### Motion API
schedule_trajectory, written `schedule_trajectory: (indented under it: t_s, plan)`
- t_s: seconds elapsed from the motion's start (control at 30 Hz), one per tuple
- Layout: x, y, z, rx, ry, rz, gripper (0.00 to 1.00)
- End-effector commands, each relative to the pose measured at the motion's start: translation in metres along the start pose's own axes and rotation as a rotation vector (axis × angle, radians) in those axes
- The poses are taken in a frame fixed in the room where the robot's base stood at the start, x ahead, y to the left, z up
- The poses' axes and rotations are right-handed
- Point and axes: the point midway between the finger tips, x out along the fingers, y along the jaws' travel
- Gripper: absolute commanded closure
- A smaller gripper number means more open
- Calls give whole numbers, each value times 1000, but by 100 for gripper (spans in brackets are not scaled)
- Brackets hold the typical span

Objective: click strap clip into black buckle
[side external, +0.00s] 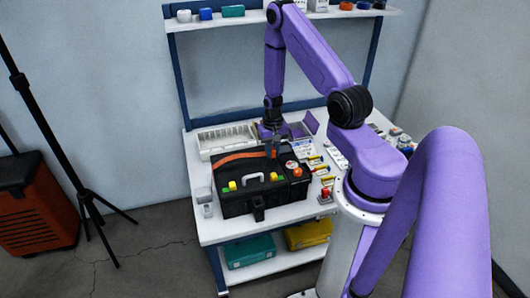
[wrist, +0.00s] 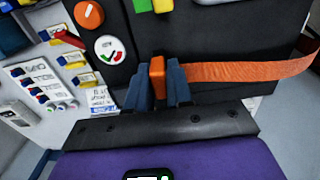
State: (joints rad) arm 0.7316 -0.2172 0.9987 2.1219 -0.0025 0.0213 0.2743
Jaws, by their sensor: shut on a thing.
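An orange strap (wrist: 245,71) lies along the back top edge of a black case; it also shows in the side external view (side external: 236,157). Its orange clip (wrist: 157,72) is between the blue fingers of my gripper (wrist: 158,80), which is shut on it. In the side external view my gripper (side external: 272,150) points down at the right end of the strap, at the case's back edge. The black case (side external: 235,200) stands upright on the white table.
The case carries a grey handle (side external: 253,178), coloured blocks and an orange knob (wrist: 89,14). A white bin (side external: 225,140) stands behind it. Labelled cards and small parts crowd the table at right. The front left tabletop holds small grey pieces (side external: 204,202).

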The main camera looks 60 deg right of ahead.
Motion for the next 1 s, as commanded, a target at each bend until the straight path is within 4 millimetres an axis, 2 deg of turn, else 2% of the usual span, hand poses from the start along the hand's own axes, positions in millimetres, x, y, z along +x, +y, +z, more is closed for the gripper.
schedule_trajectory:
  t_s: [0.4, 0.87, 1.0]
  plan:
    - [0, 41, -7, 3, 0, 0, 100]
    - [0, 49, -8, 0, 0, 0, 100]
    - [0, 61, -11, 3, 1, 0, 100]
